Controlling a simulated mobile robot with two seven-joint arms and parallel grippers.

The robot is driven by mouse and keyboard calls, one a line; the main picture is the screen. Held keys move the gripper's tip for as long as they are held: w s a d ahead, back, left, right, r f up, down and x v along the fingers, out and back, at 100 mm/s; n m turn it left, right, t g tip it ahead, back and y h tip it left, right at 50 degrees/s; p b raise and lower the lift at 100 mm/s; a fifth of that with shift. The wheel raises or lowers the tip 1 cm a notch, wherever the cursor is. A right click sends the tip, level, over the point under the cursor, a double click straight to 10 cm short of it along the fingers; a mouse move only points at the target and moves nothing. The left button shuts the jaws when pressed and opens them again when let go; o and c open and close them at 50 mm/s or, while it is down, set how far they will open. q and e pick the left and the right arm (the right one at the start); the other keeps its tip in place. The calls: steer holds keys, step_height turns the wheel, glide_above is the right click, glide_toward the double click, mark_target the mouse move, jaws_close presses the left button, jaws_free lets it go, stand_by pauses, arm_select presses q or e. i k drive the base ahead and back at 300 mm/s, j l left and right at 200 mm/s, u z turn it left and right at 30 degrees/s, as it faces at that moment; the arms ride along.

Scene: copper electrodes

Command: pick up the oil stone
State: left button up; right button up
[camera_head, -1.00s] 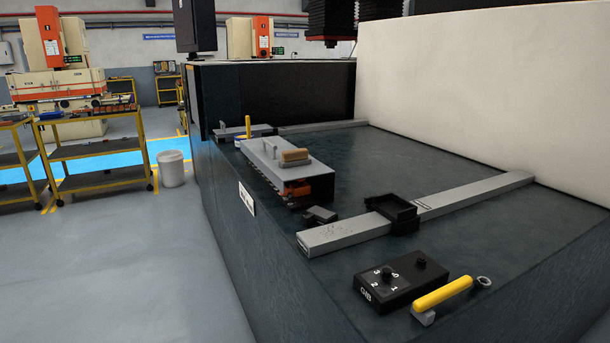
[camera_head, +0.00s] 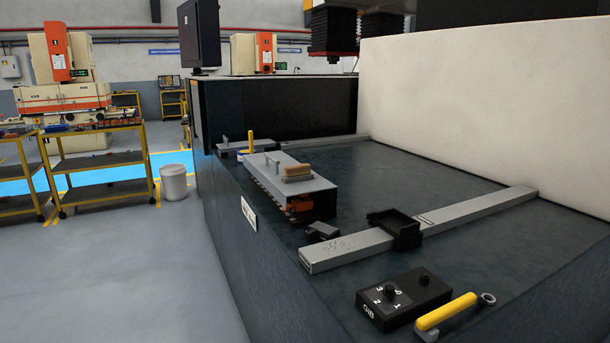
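A small tan block (camera_head: 298,170), which looks like the oil stone, lies on top of a long grey box (camera_head: 275,180) on the dark machine table. It seems to rest on a thin grey piece, but it is too small to tell its exact shape. A grey upright handle or bracket (camera_head: 272,161) stands just to its left on the same box. Neither of my grippers is in view.
A grey bar (camera_head: 460,212) with a black holder (camera_head: 394,229) crosses the dark table (camera_head: 400,170). A black control box (camera_head: 405,297) and a yellow-handled tool (camera_head: 447,311) lie at the front. A white wall stands at the right. Yellow-framed carts (camera_head: 105,160) and a bucket (camera_head: 174,183) stand left.

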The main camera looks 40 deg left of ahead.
mark_target(300, 173)
steer(key=j+z, duration=0.2)
steer(key=z, duration=0.2)
steer(key=j+z, duration=0.25)
steer(key=z, duration=0.15)
steer(key=k+j+z, duration=0.2)
steer(key=j, duration=0.15)
steer(key=j+z, duration=0.15)
steer(key=j, duration=0.25)
steer(key=k+j, duration=0.15)
steer(key=j, duration=0.25)
steer(key=k+j+z, duration=0.15)
steer(key=j, duration=0.2)
steer(key=k+j, duration=0.2)
steer(key=j, duration=0.15)
steer(key=k+j+z, duration=0.15)
steer(key=j, duration=0.2)
